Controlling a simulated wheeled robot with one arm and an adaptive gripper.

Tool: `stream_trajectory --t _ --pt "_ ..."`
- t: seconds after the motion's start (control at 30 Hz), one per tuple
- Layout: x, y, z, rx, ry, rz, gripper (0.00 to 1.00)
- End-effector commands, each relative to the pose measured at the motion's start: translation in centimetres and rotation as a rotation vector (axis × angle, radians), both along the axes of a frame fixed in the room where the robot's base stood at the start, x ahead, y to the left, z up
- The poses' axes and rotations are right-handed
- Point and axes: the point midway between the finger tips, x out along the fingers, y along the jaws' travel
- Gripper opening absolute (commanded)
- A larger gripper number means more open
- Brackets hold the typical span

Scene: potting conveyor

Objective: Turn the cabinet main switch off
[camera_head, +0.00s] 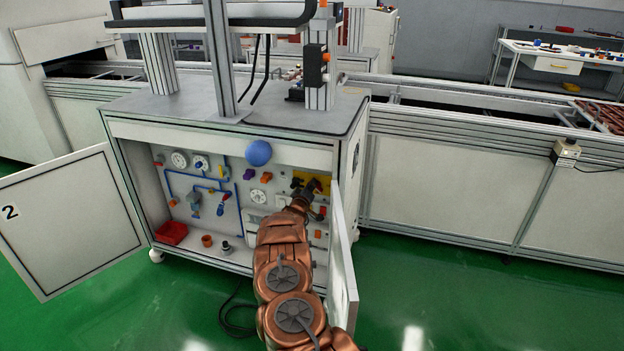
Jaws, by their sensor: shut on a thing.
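The open cabinet (345,150) stands in the middle with its inner panel showing. A yellow plate (325,181), which looks like the mount of the main switch, is at the panel's upper right. My gripper (312,187) is at this plate, reaching in from the front. It is shut on the main switch knob, which is mostly hidden behind the fingers. The knob's turned position cannot be made out.
The left cabinet door (68,222), marked 2, and the right door (342,262) stand open; the right one is close beside my arm. Green floor is clear at right.

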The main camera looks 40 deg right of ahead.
Motion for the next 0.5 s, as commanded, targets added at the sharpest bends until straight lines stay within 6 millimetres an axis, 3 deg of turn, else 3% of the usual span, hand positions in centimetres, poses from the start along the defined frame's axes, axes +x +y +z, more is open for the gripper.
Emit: stream_trajectory --t 0.5 --pt "0.3 0.0 -0.7 -0.215 0.409 -0.002 0.00"
